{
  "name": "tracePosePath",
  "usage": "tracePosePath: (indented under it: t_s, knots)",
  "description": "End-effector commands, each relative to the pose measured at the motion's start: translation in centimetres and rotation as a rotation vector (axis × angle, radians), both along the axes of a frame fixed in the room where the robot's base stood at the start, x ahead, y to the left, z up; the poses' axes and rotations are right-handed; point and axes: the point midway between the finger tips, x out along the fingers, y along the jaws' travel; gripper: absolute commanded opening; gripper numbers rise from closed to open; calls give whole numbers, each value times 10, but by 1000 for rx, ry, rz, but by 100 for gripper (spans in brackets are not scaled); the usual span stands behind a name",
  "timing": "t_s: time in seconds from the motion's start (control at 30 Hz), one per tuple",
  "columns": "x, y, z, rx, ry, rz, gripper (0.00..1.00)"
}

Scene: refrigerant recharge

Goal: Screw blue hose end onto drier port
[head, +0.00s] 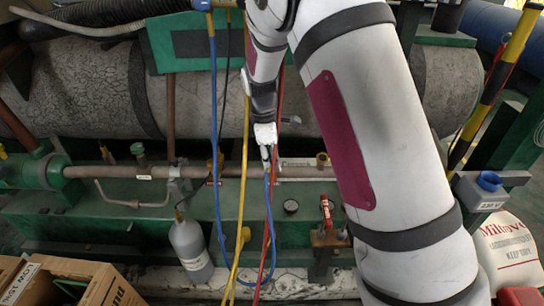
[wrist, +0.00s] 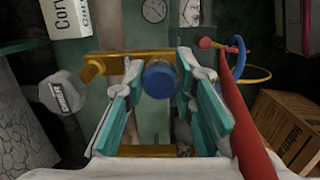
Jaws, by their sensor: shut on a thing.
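In the head view my gripper (head: 267,155) is low in front of the horizontal copper pipe. The blue hose (head: 217,120) hangs from above, loops near the floor and rises to my gripper. In the wrist view my gripper (wrist: 160,85) has its teal fingers on either side of the round blue hose end (wrist: 159,80) and is shut on it. A brass fitting (wrist: 118,58) lies just behind the hose end, with a grey labelled cap (wrist: 62,97) at its left. The drier port cannot be picked out clearly; whether the hose end touches a fitting cannot be told.
The yellow hose (head: 242,190) and red hose (head: 273,200) hang close to my gripper. A grey bottle (head: 190,245) stands lower left, and a red-handled valve (head: 326,212) is at right. The copper pipe (head: 110,172) runs along the green frame. A cardboard box (head: 75,280) is at front left.

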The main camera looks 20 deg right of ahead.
Motion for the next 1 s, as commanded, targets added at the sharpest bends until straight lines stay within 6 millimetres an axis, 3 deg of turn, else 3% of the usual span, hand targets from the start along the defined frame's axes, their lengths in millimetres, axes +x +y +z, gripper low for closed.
tracePosePath:
  t_s: [0.33,0.73,1.0]
  knots:
    - [0,0,0,0,0,-19,0]
    - [0,0,0,1,-1,-280,0]
    - [0,0,-2,0,0,-316,0]
